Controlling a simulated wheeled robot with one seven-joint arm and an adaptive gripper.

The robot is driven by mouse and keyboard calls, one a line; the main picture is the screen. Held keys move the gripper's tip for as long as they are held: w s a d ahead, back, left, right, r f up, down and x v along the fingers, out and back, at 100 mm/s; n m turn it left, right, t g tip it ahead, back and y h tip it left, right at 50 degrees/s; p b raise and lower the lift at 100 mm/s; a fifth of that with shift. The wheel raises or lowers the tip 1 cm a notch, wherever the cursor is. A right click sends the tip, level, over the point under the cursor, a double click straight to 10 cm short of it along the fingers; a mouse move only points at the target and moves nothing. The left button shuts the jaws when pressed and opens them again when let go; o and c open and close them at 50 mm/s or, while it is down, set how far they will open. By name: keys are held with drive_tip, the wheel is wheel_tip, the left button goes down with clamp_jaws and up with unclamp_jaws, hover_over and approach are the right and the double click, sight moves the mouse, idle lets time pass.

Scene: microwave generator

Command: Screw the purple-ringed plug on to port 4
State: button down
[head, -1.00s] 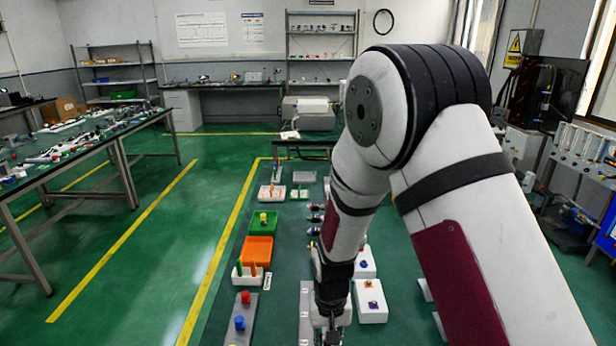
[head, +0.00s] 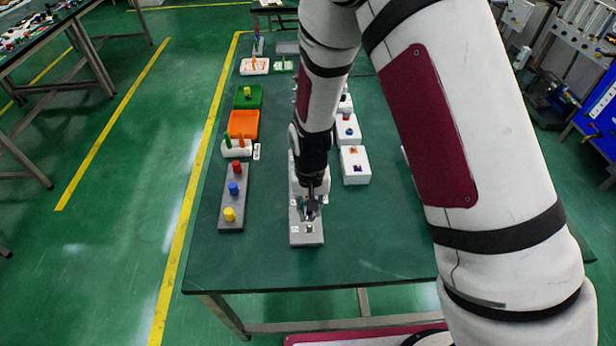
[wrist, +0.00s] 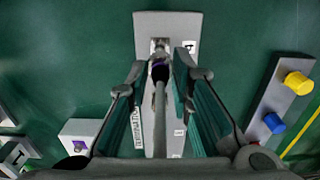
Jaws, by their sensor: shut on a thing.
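My gripper (head: 312,204) is low over the near end of a grey plate (head: 307,241) on the green table. In the wrist view my gripper (wrist: 159,78) is shut on the purple-ringed plug (wrist: 160,72), with a pale cable running back from it. The plug points at a metal port (wrist: 159,46) on the plate. A small label (wrist: 190,47) beside this port shows a sideways mark like a 4. Plug and port look lined up and very close; I cannot tell whether they touch. In the head view the gripper hides the plug.
A grey board (head: 232,210) with red, blue and yellow knobs lies left of the plate. An orange tray (head: 243,124) and a green tray (head: 247,97) stand behind it. White boxes (head: 355,165) stand to the right. The table's front is clear.

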sight(310, 216)
drive_tip(key=shift+f+b, duration=0.55)
drive_tip(key=shift+f, duration=1.35)
drive_tip(key=shift+f, duration=0.5)
idle(1.3)
drive_tip(key=c, duration=1.3)
unclamp_jaws()
drive_tip(key=shift+c, duration=0.2)
drive_tip(key=shift+r, duration=0.1)
wheel_tip(310, 216, up, 12)
drive_tip(key=shift+f, duration=0.1)
